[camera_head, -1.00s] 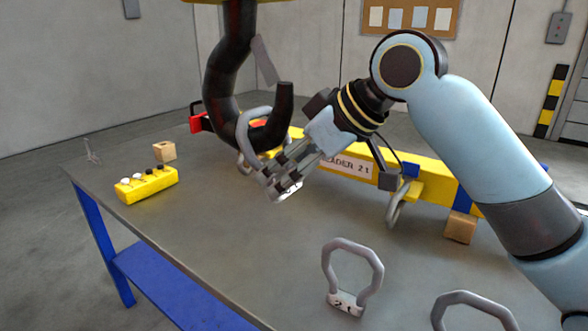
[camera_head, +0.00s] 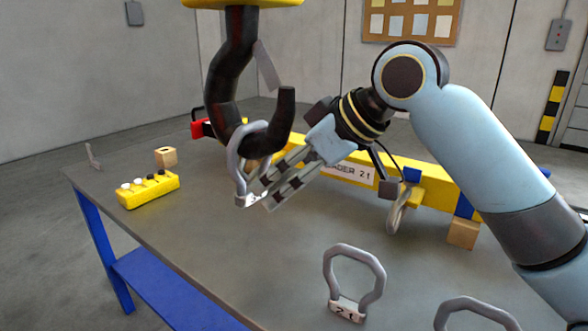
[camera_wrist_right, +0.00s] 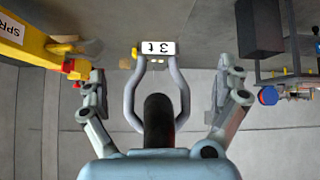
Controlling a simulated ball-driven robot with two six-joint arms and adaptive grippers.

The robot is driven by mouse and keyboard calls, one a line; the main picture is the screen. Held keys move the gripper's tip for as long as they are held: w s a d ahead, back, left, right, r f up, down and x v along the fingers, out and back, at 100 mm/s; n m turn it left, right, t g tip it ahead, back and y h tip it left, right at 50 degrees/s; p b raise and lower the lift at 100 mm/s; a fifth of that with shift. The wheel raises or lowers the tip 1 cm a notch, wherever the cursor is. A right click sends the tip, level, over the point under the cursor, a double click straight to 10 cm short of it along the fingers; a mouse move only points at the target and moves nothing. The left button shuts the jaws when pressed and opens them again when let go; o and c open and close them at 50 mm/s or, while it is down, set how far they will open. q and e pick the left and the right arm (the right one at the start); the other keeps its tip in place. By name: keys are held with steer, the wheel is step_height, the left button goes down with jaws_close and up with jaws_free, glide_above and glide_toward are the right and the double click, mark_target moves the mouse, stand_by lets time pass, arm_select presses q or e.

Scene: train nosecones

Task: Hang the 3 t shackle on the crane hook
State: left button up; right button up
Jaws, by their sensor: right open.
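The grey 3 t shackle (camera_head: 235,160) hangs with its bow around the lower curve of the black crane hook (camera_head: 222,85). Its pin end points down. In the right wrist view its 3 t label (camera_wrist_right: 158,47) reads upside down, and the dark hook (camera_wrist_right: 158,122) shows inside the bow. My right gripper (camera_head: 263,196) is just right of the shackle's lower end. In the right wrist view its fingers (camera_wrist_right: 166,80) are spread wide, one on each side of the shackle, with gaps between. My left gripper is not in view.
A yellow spreader beam (camera_head: 425,187) lies behind my right gripper, a shackle (camera_head: 397,212) at its near side. A 2 t shackle (camera_head: 353,285) and another shackle (camera_head: 475,305) stand in front. A yellow block (camera_head: 148,192) sits at the left. The middle table is clear.

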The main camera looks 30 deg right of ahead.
steer(key=v, duration=0.7)
steer(key=shift+r, duration=0.25)
steer(key=shift+s+f, duration=0.1)
steer(key=shift+s, duration=0.05)
stand_by(1.1)
